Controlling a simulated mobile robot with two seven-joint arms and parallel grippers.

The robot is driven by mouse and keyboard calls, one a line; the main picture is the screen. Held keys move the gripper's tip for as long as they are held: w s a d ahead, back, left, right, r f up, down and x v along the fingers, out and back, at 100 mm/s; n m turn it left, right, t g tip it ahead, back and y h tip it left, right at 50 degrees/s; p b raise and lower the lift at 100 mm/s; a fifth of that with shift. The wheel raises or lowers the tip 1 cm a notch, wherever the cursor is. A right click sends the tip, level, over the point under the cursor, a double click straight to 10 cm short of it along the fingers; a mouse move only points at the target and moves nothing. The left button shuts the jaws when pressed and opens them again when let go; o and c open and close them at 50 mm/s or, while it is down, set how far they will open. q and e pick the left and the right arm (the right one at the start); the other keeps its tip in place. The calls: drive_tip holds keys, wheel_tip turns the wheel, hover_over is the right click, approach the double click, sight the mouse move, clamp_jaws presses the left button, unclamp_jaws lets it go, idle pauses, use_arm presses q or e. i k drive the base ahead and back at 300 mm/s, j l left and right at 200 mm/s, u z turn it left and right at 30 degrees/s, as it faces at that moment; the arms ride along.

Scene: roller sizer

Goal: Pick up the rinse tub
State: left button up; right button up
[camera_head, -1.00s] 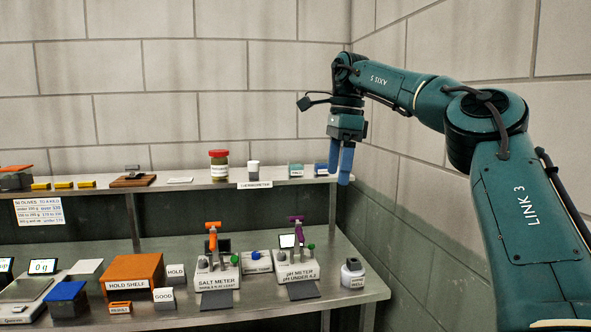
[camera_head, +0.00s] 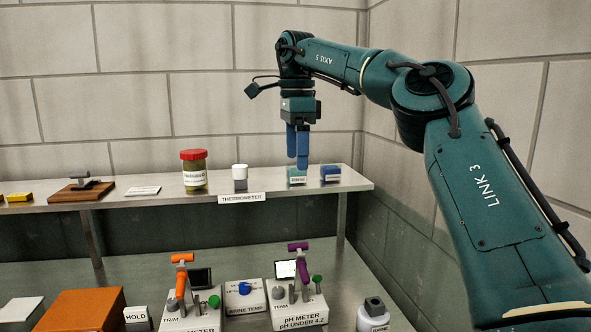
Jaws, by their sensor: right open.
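Two small labelled tubs stand side by side at the right end of the raised shelf: a teal one (camera_head: 297,175) and a blue one (camera_head: 330,172). Their labels are too small to read surely; the teal one looks most like the rinse tub. My right gripper (camera_head: 297,161) points down with its blue fingers apart and empty. In the picture its fingertips are just over the teal tub and overlap its top edge. I cannot tell whether they touch it. My left gripper is not in view.
The shelf (camera_head: 120,205) also holds a white-capped thermometer holder (camera_head: 240,178) and a red-lidded jar (camera_head: 194,172) left of the tubs. Below, the orange-handled meter (camera_head: 181,290) and pH meter (camera_head: 299,305) stand on the bench. A block wall rises close on the right.

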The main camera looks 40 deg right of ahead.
sight(293, 176)
drive_tip(key=i+l, duration=0.75)
drive_tip(key=l, duration=0.2)
